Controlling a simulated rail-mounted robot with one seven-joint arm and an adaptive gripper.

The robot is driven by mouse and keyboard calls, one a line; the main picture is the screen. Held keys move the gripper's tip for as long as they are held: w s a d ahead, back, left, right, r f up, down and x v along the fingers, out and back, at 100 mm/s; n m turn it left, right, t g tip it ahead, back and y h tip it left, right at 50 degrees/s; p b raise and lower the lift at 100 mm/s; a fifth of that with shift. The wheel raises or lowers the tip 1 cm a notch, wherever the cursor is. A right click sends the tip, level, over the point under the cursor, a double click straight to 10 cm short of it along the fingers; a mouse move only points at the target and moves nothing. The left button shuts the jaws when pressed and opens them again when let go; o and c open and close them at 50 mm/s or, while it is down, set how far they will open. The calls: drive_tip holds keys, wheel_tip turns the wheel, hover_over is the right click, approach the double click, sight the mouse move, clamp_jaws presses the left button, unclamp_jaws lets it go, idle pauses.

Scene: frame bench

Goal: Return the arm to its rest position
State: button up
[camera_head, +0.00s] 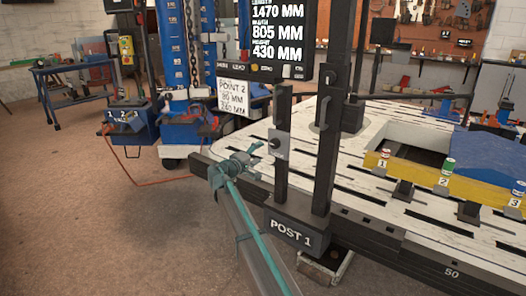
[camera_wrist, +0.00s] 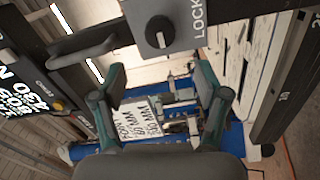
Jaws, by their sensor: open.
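My gripper (camera_head: 256,150) is at the end of my arm, which reaches up from the bottom middle of the head view. It is close to the left of the dark upright of the post marked POST 1 (camera_head: 296,232). In the wrist view my gripper (camera_wrist: 162,88) shows two fingers spread apart with nothing between them. In the head view a pale plate with a dark knob (camera_head: 277,144) sits on the upright, just right of my gripper. They look apart, but the exact gap is unclear.
A white slotted frame bench (camera_head: 350,165) fills the right. It carries a yellow and blue part (camera_head: 428,183) and numbered supports. Open floor (camera_head: 90,225) lies left.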

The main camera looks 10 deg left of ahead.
drive_tip(key=shift+s+a, duration=0.15)
drive_tip(key=shift+s, duration=0.1)
